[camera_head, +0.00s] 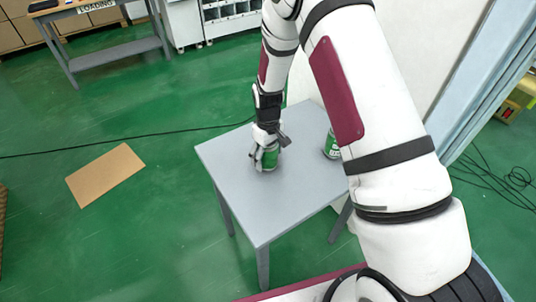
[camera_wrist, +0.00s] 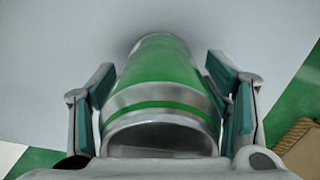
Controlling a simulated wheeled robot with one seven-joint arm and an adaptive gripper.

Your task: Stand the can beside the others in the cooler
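A green can with silver ends (camera_head: 270,158) stands upright on a small grey table. My gripper (camera_head: 264,154) is low over the table with its fingers around this can. In the wrist view the can (camera_wrist: 160,75) fills the space between the two teal finger pads of my gripper (camera_wrist: 163,95). The pads lie very close to its sides; whether they press on it I cannot tell. A second green can (camera_head: 331,147) stands farther right on the table, partly hidden by my arm. I cannot make out the cooler in either view.
The grey table (camera_head: 265,207) is bare apart from the cans. A white panel (camera_head: 425,50) rises behind its right side. A flat brown sheet (camera_head: 105,175) and a black cable (camera_head: 130,138) lie on the green floor. A workbench (camera_head: 105,40) stands at the back left.

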